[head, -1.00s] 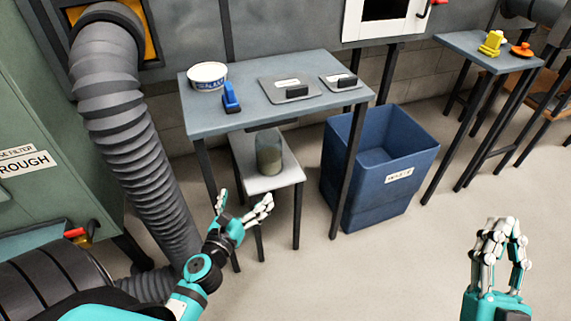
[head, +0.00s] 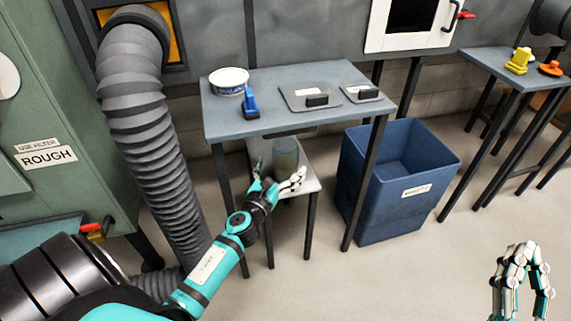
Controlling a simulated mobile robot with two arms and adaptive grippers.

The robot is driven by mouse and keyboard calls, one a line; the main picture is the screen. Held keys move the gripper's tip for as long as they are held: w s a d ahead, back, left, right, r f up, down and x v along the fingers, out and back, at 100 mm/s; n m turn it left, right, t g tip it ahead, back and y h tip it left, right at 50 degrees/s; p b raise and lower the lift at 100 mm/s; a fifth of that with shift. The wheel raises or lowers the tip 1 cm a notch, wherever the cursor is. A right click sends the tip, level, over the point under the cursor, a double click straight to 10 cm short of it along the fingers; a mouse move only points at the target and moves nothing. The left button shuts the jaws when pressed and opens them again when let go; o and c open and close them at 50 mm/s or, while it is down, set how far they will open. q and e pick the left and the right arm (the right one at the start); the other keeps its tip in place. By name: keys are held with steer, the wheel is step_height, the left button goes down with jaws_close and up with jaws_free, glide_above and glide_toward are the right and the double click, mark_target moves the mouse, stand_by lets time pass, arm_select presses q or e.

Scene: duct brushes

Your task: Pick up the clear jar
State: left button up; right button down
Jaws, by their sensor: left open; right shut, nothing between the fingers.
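The clear jar (head: 286,153) stands upright on a low grey stool (head: 312,184) beneath the front edge of the table. It is see-through with a greenish-grey tint, and its lower part is hidden behind my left gripper. My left gripper (head: 279,178) is open, directly in front of the jar, with its fingers spread towards it. I cannot tell whether the fingers touch the jar. My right gripper (head: 525,252) is shut and empty at the lower right, far from the jar.
The grey-blue table (head: 290,118) above the jar holds a white tub (head: 229,80), a blue brush (head: 250,103) and two grey plates. A blue waste bin (head: 385,190) stands right of the stool. A ribbed grey duct (head: 150,130) runs down on the left. The front floor is clear.

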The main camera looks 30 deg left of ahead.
arm_select(q)
steer(key=w, duration=0.3)
steer(key=w+a+b, duration=0.1)
steer(key=w, duration=0.1)
steer(key=shift+a+f, duration=0.1)
steer(key=shift+f, duration=0.15)
arm_select(e)
steer(key=s+r+t, duration=0.2)
steer(key=r, duration=0.1)
steer(key=shift+s+d+r+t+y, duration=0.1)
steer(key=shift+s+r+t+y, duration=0.1)
steer(key=shift+r+t+y, duration=0.15)
arm_select(q)
steer(key=c, duration=1.3)
